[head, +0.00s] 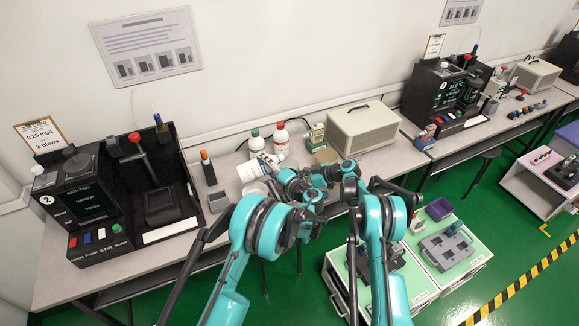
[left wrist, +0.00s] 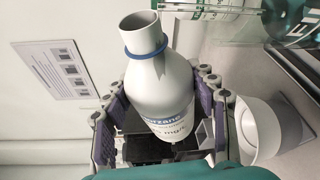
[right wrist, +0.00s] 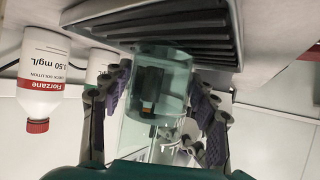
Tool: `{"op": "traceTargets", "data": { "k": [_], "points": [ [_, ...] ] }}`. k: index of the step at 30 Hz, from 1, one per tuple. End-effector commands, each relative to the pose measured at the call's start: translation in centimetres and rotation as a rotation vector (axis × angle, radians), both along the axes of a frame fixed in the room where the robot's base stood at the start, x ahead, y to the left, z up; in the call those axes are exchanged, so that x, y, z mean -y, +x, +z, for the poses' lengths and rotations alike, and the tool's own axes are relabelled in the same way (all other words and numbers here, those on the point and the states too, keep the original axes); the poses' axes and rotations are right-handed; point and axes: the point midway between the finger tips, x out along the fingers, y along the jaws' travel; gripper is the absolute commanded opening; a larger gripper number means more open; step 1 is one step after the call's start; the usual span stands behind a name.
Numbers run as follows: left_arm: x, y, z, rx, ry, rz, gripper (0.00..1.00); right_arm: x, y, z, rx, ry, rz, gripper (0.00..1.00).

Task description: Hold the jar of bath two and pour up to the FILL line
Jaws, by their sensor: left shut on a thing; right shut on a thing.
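A white bottle (left wrist: 158,85) with a blue neck ring, an open mouth and a partly hidden printed label sits in my left gripper (left wrist: 165,135), which is shut on it. Judged by the wall poster, the bottle is tilted far over. A clear jar (left wrist: 215,12) with part of the FILL marking shows at the top right of the left wrist view. My right gripper (right wrist: 155,100) is shut on a clear, teal-tinted jar (right wrist: 165,75). In the head view my left gripper (head: 285,182) is over the bench and partly covers the jar area. I cannot make out a stream or the liquid level.
A white bottle with a red cap (head: 281,138) and one with a green cap (head: 256,142) stand at the back. A beige box (head: 363,128) is to their right. A black tester (head: 85,205) fills the left bench. A white cup-like thing (left wrist: 262,125) is beside my left gripper.

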Motion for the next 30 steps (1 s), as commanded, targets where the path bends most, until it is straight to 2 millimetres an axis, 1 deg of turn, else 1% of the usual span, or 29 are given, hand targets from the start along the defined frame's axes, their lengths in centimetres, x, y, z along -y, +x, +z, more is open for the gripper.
{"op": "traceTargets", "data": {
  "k": [12, 21, 30],
  "points": [
    [0.00, 0.01, 0.07, 0.000, 0.003, 0.000, 0.07, 0.00, 0.00, 0.01, 0.000, 0.000, 0.000, 0.43],
    [-0.01, 0.00, 0.35, -0.020, 0.067, 0.000, 0.07, -0.01, 0.00, 0.02, 0.000, 0.000, 0.000, 0.43],
    [-0.01, 0.00, 0.35, -0.020, 0.067, 0.000, 0.07, 0.00, 0.00, 0.02, 0.000, 0.000, 0.000, 0.43]
  ]
}}
